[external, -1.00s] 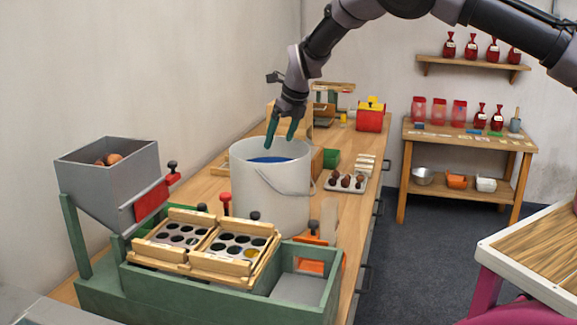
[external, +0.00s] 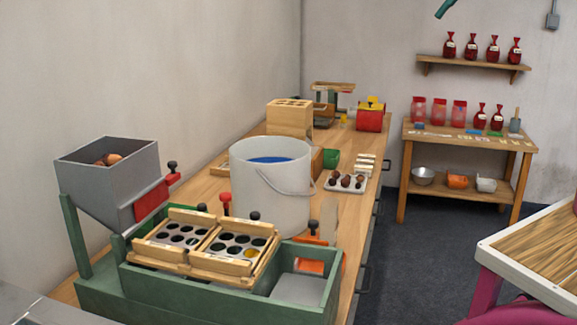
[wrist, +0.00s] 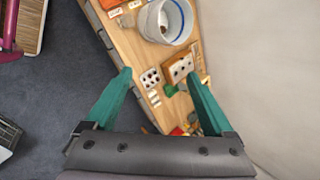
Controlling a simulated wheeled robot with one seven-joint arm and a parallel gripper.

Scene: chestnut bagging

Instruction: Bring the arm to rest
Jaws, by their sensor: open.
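My gripper (wrist: 160,88) is open and empty in the wrist view, its two green fingers spread wide high above the bench. In the external view only a green fingertip (external: 445,8) shows at the top edge; the rest of the arm is out of frame. The white bucket (external: 270,190) with blue inside stands on the bench, and it also shows in the wrist view (wrist: 182,38). No object is between the fingers.
The wooden bench (external: 205,190) carries a grey hopper (external: 110,175), a green sorter frame (external: 105,295), a wooden block (external: 290,117) and a chestnut tray (external: 345,182). A side table (external: 465,137) and wall shelf (external: 475,63) hold red bags. The air above the bench is clear.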

